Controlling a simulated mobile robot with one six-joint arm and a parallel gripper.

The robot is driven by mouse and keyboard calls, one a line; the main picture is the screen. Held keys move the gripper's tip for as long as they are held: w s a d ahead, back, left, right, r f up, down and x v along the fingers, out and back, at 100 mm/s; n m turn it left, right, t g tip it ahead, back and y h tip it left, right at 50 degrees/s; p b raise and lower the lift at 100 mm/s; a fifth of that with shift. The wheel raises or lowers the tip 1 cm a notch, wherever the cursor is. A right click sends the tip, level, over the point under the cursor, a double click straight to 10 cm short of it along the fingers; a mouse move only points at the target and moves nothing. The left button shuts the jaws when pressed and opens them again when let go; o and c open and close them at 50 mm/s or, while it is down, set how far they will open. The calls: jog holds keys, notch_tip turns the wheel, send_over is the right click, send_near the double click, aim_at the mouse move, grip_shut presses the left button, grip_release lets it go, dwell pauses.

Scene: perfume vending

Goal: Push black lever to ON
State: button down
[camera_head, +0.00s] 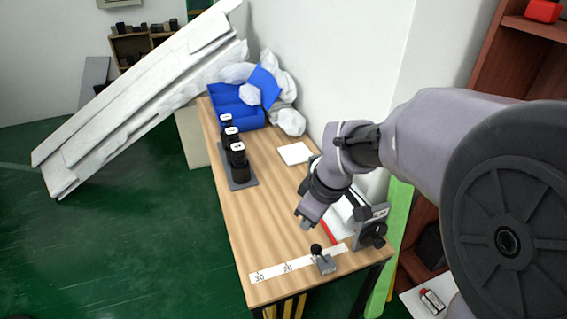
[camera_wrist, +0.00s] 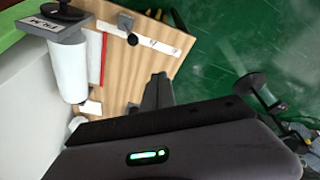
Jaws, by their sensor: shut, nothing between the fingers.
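The black lever (camera_head: 316,250) has a round knob and stands on a small grey base (camera_head: 325,265) near the table's front edge. In the wrist view its black knob (camera_wrist: 132,39) shows at the top, in front of the base (camera_wrist: 125,20). Which way the lever is set, and any ON mark, I cannot make out. My gripper (camera_head: 304,222) is above the table, behind the lever in the head view and apart from it. In the wrist view my gripper's dark fingers (camera_wrist: 157,92) are together, with nothing between them.
A grey unit with a black dial (camera_head: 372,234) and a white roll (camera_wrist: 70,72) stand right of the lever. A white scale strip (camera_head: 285,266) lies left of it. Black bottles (camera_head: 238,160) stand on a grey tray (camera_head: 240,183) farther back. The wooden table's middle (camera_head: 265,215) is clear.

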jog(key=w+f+n+g+p, duration=0.2)
jog(key=w+f+n, duration=0.4)
jog(key=f, duration=0.6)
jog(key=n, duration=0.2)
jog(key=shift+w+a+f+n, duration=0.15)
jog(key=shift+a+f+n, duration=0.15)
jog(key=shift+n, duration=0.1)
jog(key=b, duration=0.4)
send_over(320, 255)
jog(key=a, duration=0.4)
notch_tip(320, 255, down, 9)
jog(key=shift+a, duration=0.2)
jog(key=shift+a, duration=0.1)
